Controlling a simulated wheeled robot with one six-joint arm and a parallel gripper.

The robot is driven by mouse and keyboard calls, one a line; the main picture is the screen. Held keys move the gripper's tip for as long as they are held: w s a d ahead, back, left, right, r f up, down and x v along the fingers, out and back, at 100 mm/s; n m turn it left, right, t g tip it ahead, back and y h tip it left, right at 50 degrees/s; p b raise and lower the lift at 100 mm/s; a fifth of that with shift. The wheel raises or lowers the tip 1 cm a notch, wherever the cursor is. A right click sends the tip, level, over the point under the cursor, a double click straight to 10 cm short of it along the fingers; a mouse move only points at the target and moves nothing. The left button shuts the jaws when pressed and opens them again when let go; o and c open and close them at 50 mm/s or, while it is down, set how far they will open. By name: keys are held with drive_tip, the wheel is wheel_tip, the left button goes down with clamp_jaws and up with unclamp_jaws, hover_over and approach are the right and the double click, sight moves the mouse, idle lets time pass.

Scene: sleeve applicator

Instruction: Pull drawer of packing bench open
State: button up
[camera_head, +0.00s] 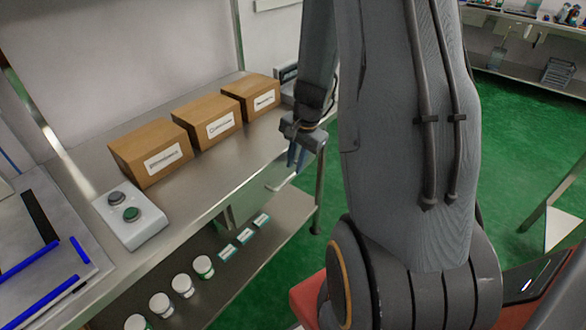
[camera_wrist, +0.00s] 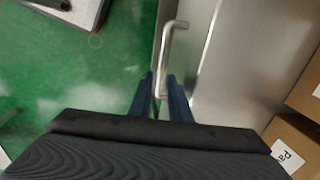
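The packing bench (camera_head: 205,185) is a metal table with a drawer (camera_head: 245,198) under its top at the right part. The drawer front looks flush with the bench, partly hidden by my gripper. In the wrist view the drawer's silver bar handle (camera_wrist: 168,48) runs down between my two dark blue fingers. My gripper (camera_wrist: 161,78) is open, with a finger on each side of the handle's lower end in the picture. I cannot tell whether either finger touches it. In the head view my gripper (camera_head: 297,157) hangs beside the bench's front edge.
Several labelled cardboard boxes (camera_head: 150,152) stand along the bench top. White jars (camera_head: 182,285) stand on the lower shelf (camera_head: 275,236).

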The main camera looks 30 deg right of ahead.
sight(293, 174)
drive_tip(key=shift+w+a+f, duration=0.1)
drive_tip(key=shift+w+f, duration=0.05)
drive_tip(key=shift+f, duration=0.6)
drive_tip(key=shift+w+f, duration=0.1)
drive_tip(key=shift+f, duration=0.65)
drive_tip(key=shift+c, duration=0.3)
clamp_jaws()
